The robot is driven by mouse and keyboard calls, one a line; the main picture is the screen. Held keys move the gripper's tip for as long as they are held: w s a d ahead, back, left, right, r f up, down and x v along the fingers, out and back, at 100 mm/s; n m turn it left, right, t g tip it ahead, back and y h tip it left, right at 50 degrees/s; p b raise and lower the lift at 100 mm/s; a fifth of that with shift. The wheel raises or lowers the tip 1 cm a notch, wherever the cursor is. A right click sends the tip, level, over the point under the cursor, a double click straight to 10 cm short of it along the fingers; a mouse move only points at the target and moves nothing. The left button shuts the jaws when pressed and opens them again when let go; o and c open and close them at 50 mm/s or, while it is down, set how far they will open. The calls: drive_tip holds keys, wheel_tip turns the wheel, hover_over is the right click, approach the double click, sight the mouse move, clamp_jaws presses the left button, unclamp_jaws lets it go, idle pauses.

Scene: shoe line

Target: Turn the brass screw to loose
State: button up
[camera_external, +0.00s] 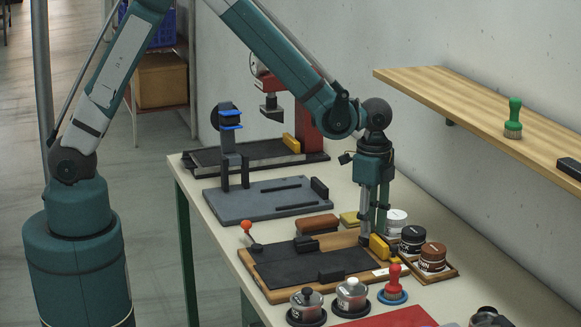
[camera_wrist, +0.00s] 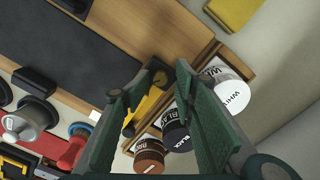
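I cannot make out the brass screw clearly. A yellow block (camera_external: 379,247) sits at the right end of the wooden board (camera_external: 262,288) with the dark pad. In the wrist view the yellow block (camera_wrist: 146,106) lies between my fingers, beside a small dark round part (camera_wrist: 158,78) with a yellowish mark; I cannot tell whether that is the screw. My gripper (camera_external: 372,232) points down over that end of the board, close to the yellow block. In the wrist view my gripper (camera_wrist: 152,88) has its green fingers apart, with nothing visibly held. Contact with the board is unclear.
A tray of jars, white (camera_external: 397,217), black (camera_external: 412,233) and brown (camera_external: 433,250), stands close right of my gripper. A grey fixture board (camera_external: 270,208) lies behind. A wooden shelf (camera_external: 470,108) hangs right.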

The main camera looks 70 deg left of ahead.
drive_tip(key=m+p, duration=0.2)
drive_tip(key=m, duration=0.3)
drive_tip(key=shift+p, duration=0.4)
drive_tip(key=m+p, duration=0.3)
drive_tip(key=m, duration=0.1)
drive_tip(key=shift+r, duration=0.1)
drive_tip(key=shift+m, duration=0.3)
wheel_tip(320, 180, up, 8)
drive_tip(key=shift+f, duration=0.1)
drive_tip(key=s+a+r+n+t+b, duration=0.2)
drive_tip(key=s+a+r+n+b, duration=0.1)
drive_tip(key=s+a+n+b, duration=0.4)
drive_tip(key=s+a+r+n+t+b, duration=0.2)
drive_tip(key=s+a+n+b, duration=0.4)
drive_tip(key=s+a+b, duration=0.3)
drive_tip(key=shift+s+a+r+n+t, duration=0.4)
drive_tip(key=shift+s+a+r, duration=0.3)
drive_tip(key=shift+s, duration=1.6)
idle(0.4)
drive_tip(key=shift+d+h, duration=0.1)
drive_tip(key=shift+h, duration=0.2)
drive_tip(key=shift+r, duration=0.15)
